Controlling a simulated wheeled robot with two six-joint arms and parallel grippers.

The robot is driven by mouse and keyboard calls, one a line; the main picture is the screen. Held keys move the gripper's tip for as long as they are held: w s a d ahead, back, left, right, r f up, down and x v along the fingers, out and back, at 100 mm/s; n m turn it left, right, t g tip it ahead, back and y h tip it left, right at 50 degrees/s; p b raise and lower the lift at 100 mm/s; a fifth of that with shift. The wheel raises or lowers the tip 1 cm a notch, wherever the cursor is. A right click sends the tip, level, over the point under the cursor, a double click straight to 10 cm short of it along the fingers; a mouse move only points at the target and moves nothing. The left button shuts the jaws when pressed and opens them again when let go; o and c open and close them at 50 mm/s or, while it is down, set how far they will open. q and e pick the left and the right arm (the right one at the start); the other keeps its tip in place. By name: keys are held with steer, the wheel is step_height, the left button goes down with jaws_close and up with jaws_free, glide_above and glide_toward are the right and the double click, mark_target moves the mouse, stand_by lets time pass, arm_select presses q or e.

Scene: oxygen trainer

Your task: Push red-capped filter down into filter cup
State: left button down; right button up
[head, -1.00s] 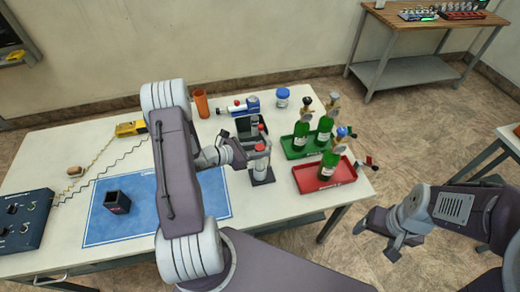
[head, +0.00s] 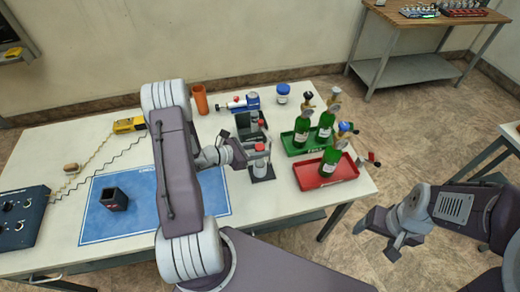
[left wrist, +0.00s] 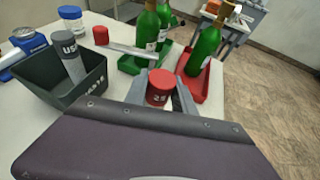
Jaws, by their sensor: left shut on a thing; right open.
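The filter's red cap (head: 260,147) stands upright over the filter cup (head: 261,168), a greyish cylinder on a small dark base at the table's right part. My left gripper (head: 255,156) is shut on the red-capped filter. In the left wrist view the red cap (left wrist: 160,87) sits between the two grey fingers. The filter's body and the cup's rim are mostly hidden by the fingers and cap, so I cannot tell how deep it sits. My right gripper (head: 400,236) is open and empty, off the table at the right.
A dark bin (left wrist: 85,88) with a grey cylinder inside stands close behind. Another red-capped piece (left wrist: 101,35) lies beyond it. A red tray (head: 328,181) and a green tray (head: 292,151) with green bottles stand close at the right. A blue mat (head: 150,222) lies at left.

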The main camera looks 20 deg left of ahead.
arm_select(q)
steer(key=shift+f+b, duration=0.65)
steer(key=shift+f, duration=0.15)
steer(key=c, duration=1)
jaws_free()
steer(key=shift+o, duration=0.2)
steer(key=b+v, duration=0.1)
steer(key=v, duration=0.8)
